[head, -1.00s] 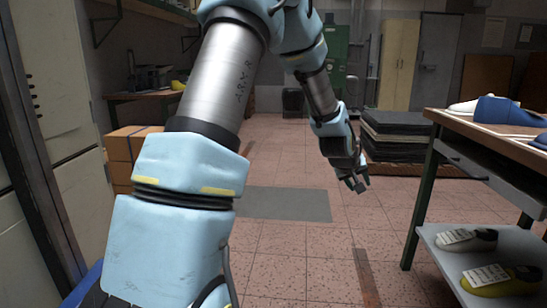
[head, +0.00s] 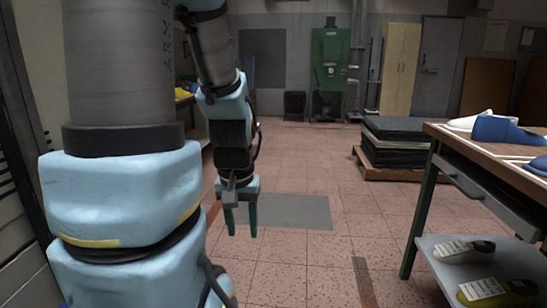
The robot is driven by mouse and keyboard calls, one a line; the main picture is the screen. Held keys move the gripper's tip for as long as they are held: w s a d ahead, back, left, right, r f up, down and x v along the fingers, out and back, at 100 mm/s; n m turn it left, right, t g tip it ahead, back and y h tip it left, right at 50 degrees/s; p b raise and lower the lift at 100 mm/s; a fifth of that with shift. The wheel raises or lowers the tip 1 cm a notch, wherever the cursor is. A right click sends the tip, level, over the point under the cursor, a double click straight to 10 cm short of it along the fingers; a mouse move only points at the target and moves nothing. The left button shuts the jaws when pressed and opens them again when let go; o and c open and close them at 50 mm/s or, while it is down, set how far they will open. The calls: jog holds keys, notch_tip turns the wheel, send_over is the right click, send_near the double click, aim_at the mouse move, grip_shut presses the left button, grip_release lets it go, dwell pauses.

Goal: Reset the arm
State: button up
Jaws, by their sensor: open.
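My arm fills the left of the head view, with its thick lower links close to the camera. My gripper (head: 240,220) hangs at the end of the arm, pointing down. Its two green fingers are apart with nothing between them. It is in the air, with the tiled floor and a grey floor patch behind it. It touches nothing that I can see.
A workbench (head: 465,132) at the right carries a blue shoe last (head: 500,130) and a white one (head: 463,123). Its lower shelf (head: 440,246) holds labelled lasts. A stack of dark sheets (head: 396,146) sits behind on a pallet. The middle floor is clear.

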notch_tip(320, 180, up, 14)
jog(key=p, duration=1.2)
jog(key=shift+r+p, duration=0.25)
jog(key=shift+p, duration=0.05)
